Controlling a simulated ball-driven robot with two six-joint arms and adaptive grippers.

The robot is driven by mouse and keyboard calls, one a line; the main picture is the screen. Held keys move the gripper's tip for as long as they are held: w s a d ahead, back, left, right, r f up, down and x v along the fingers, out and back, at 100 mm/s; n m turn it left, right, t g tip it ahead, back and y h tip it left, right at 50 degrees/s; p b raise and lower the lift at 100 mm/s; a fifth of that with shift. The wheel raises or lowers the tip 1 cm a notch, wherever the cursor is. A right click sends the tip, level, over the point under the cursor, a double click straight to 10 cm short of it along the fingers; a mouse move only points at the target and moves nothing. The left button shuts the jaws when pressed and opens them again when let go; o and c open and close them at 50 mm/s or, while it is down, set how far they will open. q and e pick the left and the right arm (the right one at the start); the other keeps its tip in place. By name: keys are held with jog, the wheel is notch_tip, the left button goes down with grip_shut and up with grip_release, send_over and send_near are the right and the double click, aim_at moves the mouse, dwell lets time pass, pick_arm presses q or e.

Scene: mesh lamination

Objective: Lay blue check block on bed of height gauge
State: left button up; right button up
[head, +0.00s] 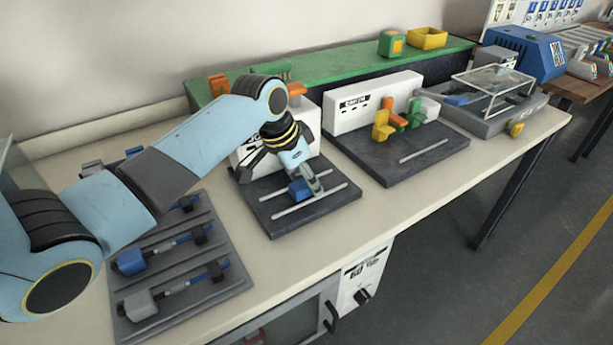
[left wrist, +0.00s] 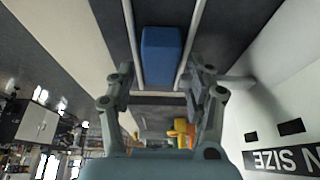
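The blue check block (head: 299,190) sits between two pale rails on the dark bed (head: 270,223) of a gauge with a white housing behind it. It also shows in the left wrist view (left wrist: 162,56), lying lengthwise between the rails. My left gripper (head: 314,184) is at the block, low over the bed. In the left wrist view the fingers (left wrist: 160,92) are spread on either side of the block, with gaps between them and its sides. The block's underside is hidden. My right gripper is out of view.
A grey rack (head: 235,277) with several blue and grey tools lies to the left. Another dark base (head: 440,150) with yellow, orange and green pieces stands to the right. A clear-covered grey unit (head: 495,90) is farther right. The pale table front edge is clear.

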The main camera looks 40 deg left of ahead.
pick_arm(q)
jog(key=shift+r, duration=0.25)
jog(key=p+v, duration=0.1)
jog(key=v, duration=1.1)
jog(key=shift+r, duration=0.3)
jog(key=shift+s+f, duration=0.1)
